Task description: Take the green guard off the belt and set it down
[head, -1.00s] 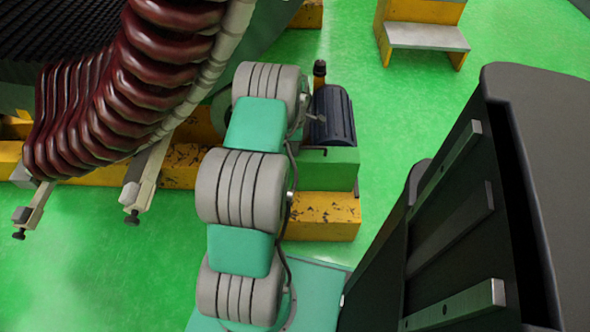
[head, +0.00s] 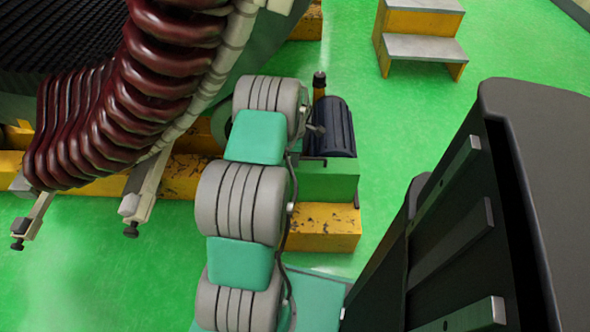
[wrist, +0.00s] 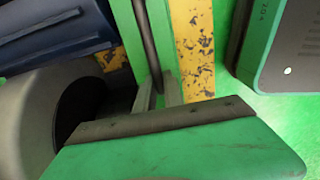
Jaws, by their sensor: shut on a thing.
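The green guard (wrist: 190,155) fills the bottom of the wrist view as a flat green plate with a dark metal strip along its upper edge. My gripper (wrist: 157,95) shows there as two narrow grey fingers shut on that strip. The guard's lower part runs out of the picture. No belt can be made out. A grey round part with a dark opening (wrist: 65,110) lies left of the guard. In the head view my arm hides the gripper, and I cannot pick out the guard there.
A dark blue motor (head: 334,127) stands on a green block beside a worn yellow beam (head: 320,228). Large dark red coils (head: 120,95) hang at the left, with rods below. A yellow step stool (head: 420,38) stands at the back right. Green floor (head: 400,120) is open between.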

